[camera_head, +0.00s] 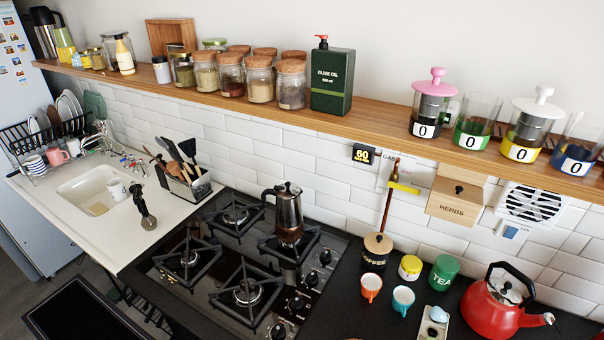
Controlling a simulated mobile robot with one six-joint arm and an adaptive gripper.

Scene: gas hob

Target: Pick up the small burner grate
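The black gas hob (222,246) is set in the counter and carries several black burner grates, each over a burner. One is at the back left (234,217), one at the front left (188,259), and one at the front (247,291). A further grate (306,240) at the back right has a dark coffee pot (288,214) standing on it. My gripper is not in view.
Black knobs (311,279) line the hob's right side. A utensil holder (185,187) stands behind its left end, and a black-handled tool (143,208) stands on the white counter. Cups, jars and a red kettle (500,303) are at right. A wooden shelf (380,117) runs above.

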